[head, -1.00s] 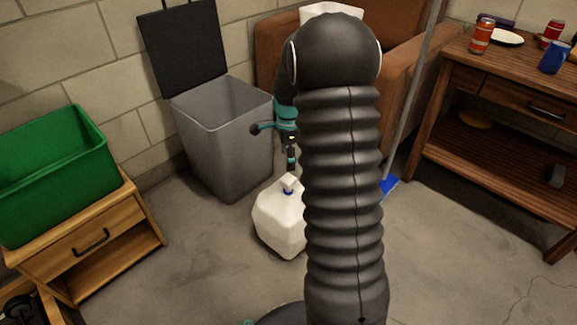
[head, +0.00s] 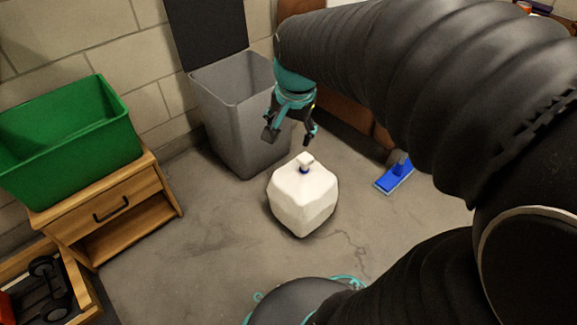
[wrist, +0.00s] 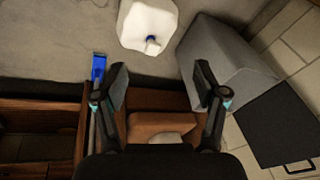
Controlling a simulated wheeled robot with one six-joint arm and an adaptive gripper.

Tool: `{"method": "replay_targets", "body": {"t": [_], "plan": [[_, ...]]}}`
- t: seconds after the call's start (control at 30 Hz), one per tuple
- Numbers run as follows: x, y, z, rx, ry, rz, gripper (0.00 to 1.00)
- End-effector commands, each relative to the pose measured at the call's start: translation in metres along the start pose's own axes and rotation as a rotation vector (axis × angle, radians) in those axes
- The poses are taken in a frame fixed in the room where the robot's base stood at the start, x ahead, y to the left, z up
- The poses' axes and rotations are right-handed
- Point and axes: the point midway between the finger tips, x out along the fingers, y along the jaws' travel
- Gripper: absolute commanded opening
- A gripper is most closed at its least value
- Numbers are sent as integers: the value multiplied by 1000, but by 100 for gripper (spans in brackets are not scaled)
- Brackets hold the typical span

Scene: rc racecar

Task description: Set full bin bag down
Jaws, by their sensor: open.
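The full bin bag (head: 303,198) is white with a blue tie at its gathered top. It stands upright on the grey floor in front of the grey bin. My gripper (head: 290,138) is open and empty, above and slightly behind the bag's top, apart from it. In the wrist view the bag (wrist: 147,22) lies beyond the spread fingertips of my gripper (wrist: 161,88), with nothing between them.
The grey bin (head: 240,115) stands against the wall with its dark lid (head: 207,30) raised. A green crate (head: 75,145) sits on a wooden cabinet (head: 140,190) at left. A blue mop head (head: 394,174) rests on the floor at right. Floor around the bag is clear.

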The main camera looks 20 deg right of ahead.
Motion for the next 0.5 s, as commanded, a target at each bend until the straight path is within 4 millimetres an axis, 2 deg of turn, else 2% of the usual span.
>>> {"method": "replay_targets", "body": {"t": [0.03,0.2,0.4,0.5], "plan": [[-11,4,15,-77,19,-19,72],[-35,21,58,-345,77,-66,72],[-48,41,100,-617,144,-103,72],[-49,48,112,-705,167,-112,72]]}}
